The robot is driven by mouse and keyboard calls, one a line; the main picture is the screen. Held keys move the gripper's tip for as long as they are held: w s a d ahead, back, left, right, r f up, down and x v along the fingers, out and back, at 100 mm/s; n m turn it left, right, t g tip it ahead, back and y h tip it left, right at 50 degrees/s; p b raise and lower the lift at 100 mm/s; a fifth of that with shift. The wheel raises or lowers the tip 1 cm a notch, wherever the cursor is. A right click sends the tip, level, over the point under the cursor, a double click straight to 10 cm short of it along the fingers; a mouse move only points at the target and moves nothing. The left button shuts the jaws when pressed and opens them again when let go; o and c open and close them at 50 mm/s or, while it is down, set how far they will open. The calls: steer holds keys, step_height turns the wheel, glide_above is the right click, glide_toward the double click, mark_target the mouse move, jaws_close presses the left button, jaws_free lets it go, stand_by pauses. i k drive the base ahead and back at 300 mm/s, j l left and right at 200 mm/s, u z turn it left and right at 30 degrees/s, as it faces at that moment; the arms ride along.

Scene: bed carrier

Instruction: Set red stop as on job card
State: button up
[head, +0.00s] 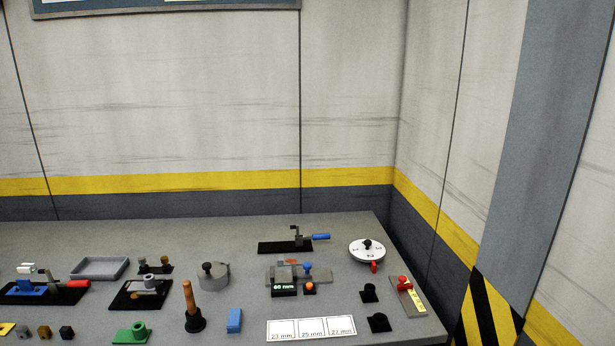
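A red knob-like piece (404,282), which looks like the red stop, sits near the upper end of a narrow grey plate (415,310) with a yellow scale, at the right edge of the bench. The scale marks are too small to read. White cards (311,329) at the front of the bench seem to read 23 mm, 25 mm and 27 mm; I cannot tell if they are the job card. A grey slide device (325,277) carries a blue knob, a red button and a display (284,288) that reads about 60 mm. My gripper is not in view.
The grey bench (180,237) has free room along its back. A white dial (366,251) with a red tab stands behind the red piece. Black brackets (379,322) lie to its left. A plunger (193,308), blue block (234,320) and several fixtures fill the left. Walls stand behind and right.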

mark_target(402, 279)
steer(key=i+j+z, duration=0.1)
steer(key=i+z, duration=0.3)
steer(key=i, duration=0.6)
